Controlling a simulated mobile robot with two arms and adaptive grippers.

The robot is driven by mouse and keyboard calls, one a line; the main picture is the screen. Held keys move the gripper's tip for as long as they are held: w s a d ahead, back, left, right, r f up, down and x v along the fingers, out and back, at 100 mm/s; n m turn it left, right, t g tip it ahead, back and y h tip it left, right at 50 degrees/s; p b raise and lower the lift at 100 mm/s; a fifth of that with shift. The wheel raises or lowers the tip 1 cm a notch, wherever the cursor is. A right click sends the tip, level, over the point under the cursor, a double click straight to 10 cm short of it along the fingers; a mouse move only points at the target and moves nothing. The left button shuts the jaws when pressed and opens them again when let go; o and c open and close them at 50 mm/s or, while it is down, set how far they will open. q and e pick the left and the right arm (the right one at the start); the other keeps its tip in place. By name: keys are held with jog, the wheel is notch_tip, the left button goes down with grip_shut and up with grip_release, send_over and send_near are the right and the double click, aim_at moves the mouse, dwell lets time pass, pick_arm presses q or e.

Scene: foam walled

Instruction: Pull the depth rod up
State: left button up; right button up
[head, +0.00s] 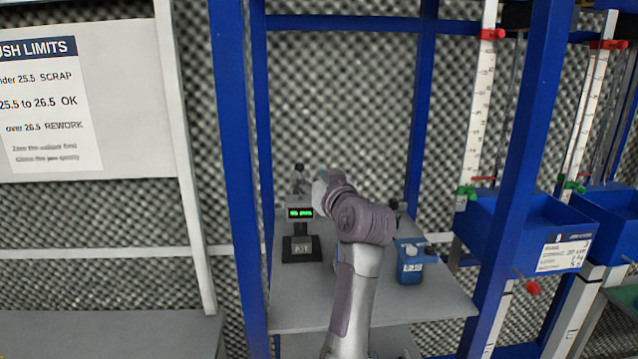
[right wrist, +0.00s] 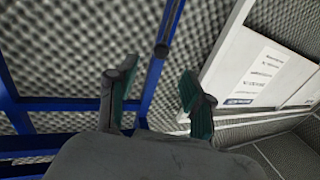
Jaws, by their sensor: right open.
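A gauge (head: 301,240) with a lit green display stands on the grey shelf, with a dark ball-topped stem (head: 299,170) above it. I cannot tell for sure whether this stem is the depth rod. My right gripper (head: 318,183) is just right of the stem in the head view; its fingers are mostly hidden by my own wrist. In the right wrist view my right gripper (right wrist: 158,74) is open, its two green-padded fingers apart with nothing between them. A dark round-ended bar (right wrist: 164,40) shows beyond the fingertips. My left gripper is not in view.
A blue unit (head: 410,262) stands on the shelf (head: 430,300) right of my arm. Blue posts (head: 233,170) frame the shelf on both sides. Blue bins (head: 535,235) and white scales (head: 482,100) are at the right. A limits sign (head: 45,105) hangs at the left.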

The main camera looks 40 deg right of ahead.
jog(key=shift+v, duration=1.75)
